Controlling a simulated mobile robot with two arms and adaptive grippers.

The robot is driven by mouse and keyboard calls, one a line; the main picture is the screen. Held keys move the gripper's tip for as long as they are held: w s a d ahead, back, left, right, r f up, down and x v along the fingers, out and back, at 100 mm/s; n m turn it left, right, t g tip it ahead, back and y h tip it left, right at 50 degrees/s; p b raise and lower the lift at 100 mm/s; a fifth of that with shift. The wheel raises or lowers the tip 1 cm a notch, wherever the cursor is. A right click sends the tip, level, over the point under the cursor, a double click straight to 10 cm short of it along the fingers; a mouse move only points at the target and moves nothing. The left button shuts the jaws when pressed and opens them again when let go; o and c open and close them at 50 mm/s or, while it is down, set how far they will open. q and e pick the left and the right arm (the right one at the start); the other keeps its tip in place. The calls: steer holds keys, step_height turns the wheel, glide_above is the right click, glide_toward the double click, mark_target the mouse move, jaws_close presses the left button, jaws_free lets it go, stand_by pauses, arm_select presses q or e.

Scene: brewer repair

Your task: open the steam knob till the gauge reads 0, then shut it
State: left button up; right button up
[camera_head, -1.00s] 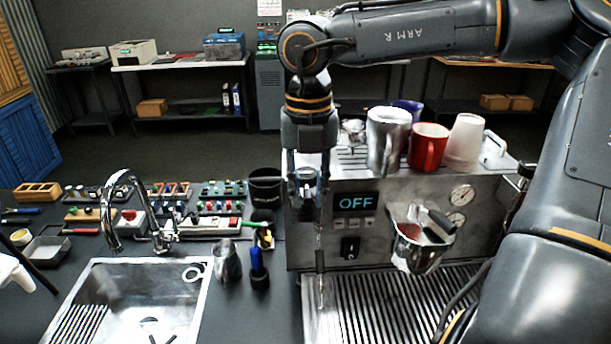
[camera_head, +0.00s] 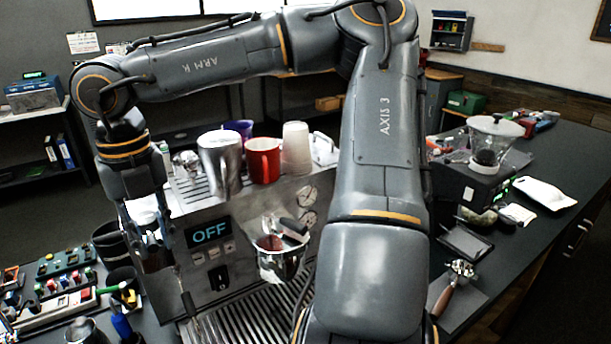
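The espresso machine (camera_head: 228,275) stands left of centre, with an OFF display (camera_head: 211,233) on its front. My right gripper (camera_head: 152,262) points down at the machine's front left corner, above the steam wand (camera_head: 189,308). The steam knob cannot be made out; the gripper covers that corner. Whether the fingers are closed on anything is unclear. My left gripper is out of view.
A steel pitcher (camera_head: 219,165), a red mug (camera_head: 263,160) and a pale cup (camera_head: 296,148) stand on the machine. A grinder (camera_head: 480,175) and a portafilter (camera_head: 453,285) are on the right counter.

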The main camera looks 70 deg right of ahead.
steer(key=d+n, duration=0.8)
steer(key=n, duration=0.8)
steer(key=shift+w+d+n, duration=0.3)
steer(key=shift+w+n, duration=0.1)
stand_by(0.4)
stand_by(5.6)
